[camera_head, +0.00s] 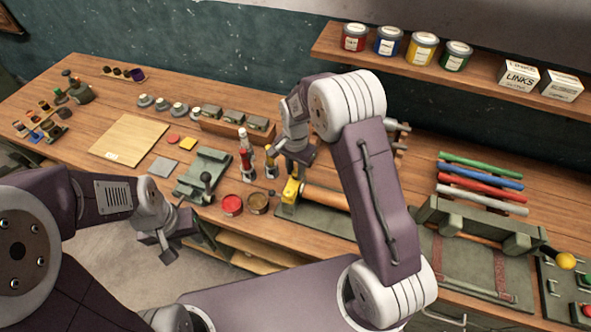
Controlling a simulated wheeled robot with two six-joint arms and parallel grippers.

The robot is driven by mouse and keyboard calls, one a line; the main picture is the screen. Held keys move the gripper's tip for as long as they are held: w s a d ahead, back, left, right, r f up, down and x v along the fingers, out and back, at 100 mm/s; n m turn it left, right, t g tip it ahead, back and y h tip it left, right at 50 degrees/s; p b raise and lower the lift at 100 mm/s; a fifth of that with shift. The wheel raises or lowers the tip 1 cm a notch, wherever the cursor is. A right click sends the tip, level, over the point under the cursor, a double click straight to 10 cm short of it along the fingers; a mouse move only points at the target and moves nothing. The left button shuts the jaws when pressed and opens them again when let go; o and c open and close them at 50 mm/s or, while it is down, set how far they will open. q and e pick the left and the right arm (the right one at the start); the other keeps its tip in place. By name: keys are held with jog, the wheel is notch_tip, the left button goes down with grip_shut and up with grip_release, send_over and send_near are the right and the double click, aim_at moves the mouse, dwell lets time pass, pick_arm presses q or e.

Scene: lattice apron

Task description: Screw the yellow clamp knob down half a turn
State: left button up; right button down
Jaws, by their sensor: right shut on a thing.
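The yellow clamp knob (291,190) is at the left end of a green fixture (318,219) that carries a copper-coloured roller (327,196). My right gripper (291,165) points down over it and is shut on the knob from above; the fingertips are small and partly hidden by the arm. My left gripper (167,254) hangs in front of the table's front edge, away from the knob. Whether its fingers are open or shut is not clear.
A red tin (232,205) and a brown tin (257,203) stand just left of the fixture, with bottles (244,150) behind. A green press (205,177) is further left. A yellow ball-topped lever (565,261) is at far right. A shelf (450,76) holds paint cans.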

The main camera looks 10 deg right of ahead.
aim_at(296, 173)
jog(key=c, duration=1.2)
grip_release()
jog(key=shift+o, duration=0.2)
notch_tip(296, 173, up, 9)
jog(key=b, duration=0.2)
